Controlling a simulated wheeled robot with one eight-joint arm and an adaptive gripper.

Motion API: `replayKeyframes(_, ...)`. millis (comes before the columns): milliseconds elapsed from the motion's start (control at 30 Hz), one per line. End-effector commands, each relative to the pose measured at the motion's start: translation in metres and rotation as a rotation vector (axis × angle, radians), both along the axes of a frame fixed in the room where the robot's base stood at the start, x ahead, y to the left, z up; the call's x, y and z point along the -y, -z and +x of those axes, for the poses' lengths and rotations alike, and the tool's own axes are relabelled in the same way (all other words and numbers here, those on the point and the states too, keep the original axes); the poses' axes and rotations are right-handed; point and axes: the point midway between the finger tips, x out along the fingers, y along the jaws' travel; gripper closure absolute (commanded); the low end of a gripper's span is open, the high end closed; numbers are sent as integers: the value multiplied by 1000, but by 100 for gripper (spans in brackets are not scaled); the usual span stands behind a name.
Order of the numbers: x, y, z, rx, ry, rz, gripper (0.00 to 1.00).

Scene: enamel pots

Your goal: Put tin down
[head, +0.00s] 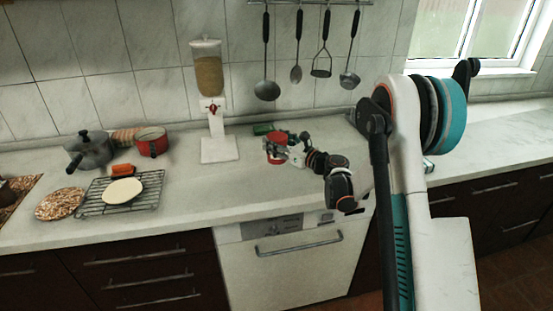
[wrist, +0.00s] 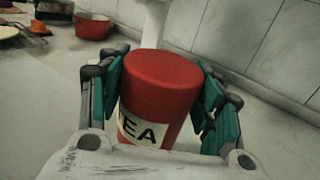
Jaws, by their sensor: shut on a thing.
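A red cylindrical tin (wrist: 160,90) with a pale label reading "EA" fills the middle of the wrist view. My gripper (wrist: 163,92) has a teal-padded finger on each side of it and is shut on it. In the head view the tin (head: 276,147) shows small and red at my gripper (head: 284,150), over the counter (head: 240,185) right of the white dispenser. The tin is close to the counter, but its base is hidden, so I cannot tell whether it touches.
The dispenser (head: 214,130) stands left of the tin. A red pot (head: 151,141), a grey pot (head: 90,152) and a wire rack (head: 95,205) are farther left. Counter in front of the dispenser is clear. Utensils hang on the wall.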

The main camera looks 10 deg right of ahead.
Motion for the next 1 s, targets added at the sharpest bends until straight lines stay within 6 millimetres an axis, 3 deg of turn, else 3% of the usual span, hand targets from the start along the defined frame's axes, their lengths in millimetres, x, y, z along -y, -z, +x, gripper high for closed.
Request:
replayKeyframes(233, 0, 17, 0, 0, 0, 0, 71)
replayKeyframes(433, 0, 47, 0, 0, 0, 0, 71)
replayKeyframes(833, 0, 51, 0, 0, 0, 0, 71)
replayKeyframes(867, 0, 51, 0, 0, 0, 0, 36)
replayKeyframes(933, 0, 51, 0, 0, 0, 0, 21)
replayKeyframes(1000, 0, 51, 0, 0, 0, 0, 21)
